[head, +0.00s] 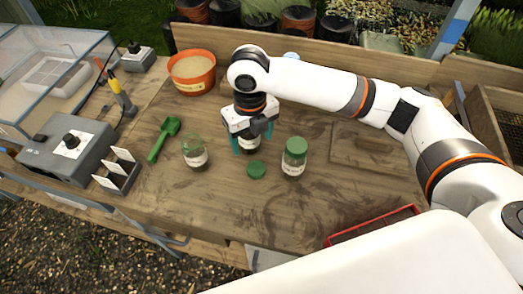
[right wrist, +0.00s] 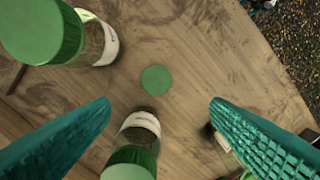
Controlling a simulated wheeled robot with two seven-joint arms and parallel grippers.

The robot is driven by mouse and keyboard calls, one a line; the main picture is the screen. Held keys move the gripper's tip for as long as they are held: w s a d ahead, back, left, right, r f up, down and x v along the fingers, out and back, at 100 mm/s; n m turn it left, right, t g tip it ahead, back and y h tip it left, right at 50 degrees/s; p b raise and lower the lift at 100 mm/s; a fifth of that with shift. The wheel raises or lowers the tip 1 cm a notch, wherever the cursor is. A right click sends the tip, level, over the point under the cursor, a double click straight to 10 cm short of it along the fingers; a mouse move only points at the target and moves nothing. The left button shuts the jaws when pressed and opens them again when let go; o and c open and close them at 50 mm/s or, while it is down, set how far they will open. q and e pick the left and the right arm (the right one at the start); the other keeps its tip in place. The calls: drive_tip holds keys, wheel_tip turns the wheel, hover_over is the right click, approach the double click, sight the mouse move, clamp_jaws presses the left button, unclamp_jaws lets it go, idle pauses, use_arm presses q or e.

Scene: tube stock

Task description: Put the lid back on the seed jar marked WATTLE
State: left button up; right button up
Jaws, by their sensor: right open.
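A loose green lid (head: 256,169) lies flat on the wooden bench; it also shows in the right wrist view (right wrist: 155,79). An open, lidless glass jar (head: 195,152) stands to its left. A jar with a green lid (head: 294,157) stands to its right. Another labelled jar (head: 249,146) stands behind the lid, under my right gripper (head: 252,142); its green top shows in the right wrist view (right wrist: 130,164). My right gripper is open, fingers pointing down on either side of this jar with gaps. The label words are too small to read. My left gripper is out of view.
A green scoop (head: 163,139), a grey control box (head: 68,145) and a card rack (head: 117,171) are at left. An orange tub (head: 192,73) stands at the back. A red-rimmed tray (head: 372,226) is at front right. Bench right of the jars is clear.

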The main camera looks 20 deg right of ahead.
drive_tip(key=p, duration=0.1)
hover_over(254, 168)
wheel_tip(254, 168, down, 6)
drive_tip(key=shift+r, duration=0.1)
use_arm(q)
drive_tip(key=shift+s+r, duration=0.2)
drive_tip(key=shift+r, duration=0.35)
use_arm(e)
drive_tip(key=shift+f, duration=0.4)
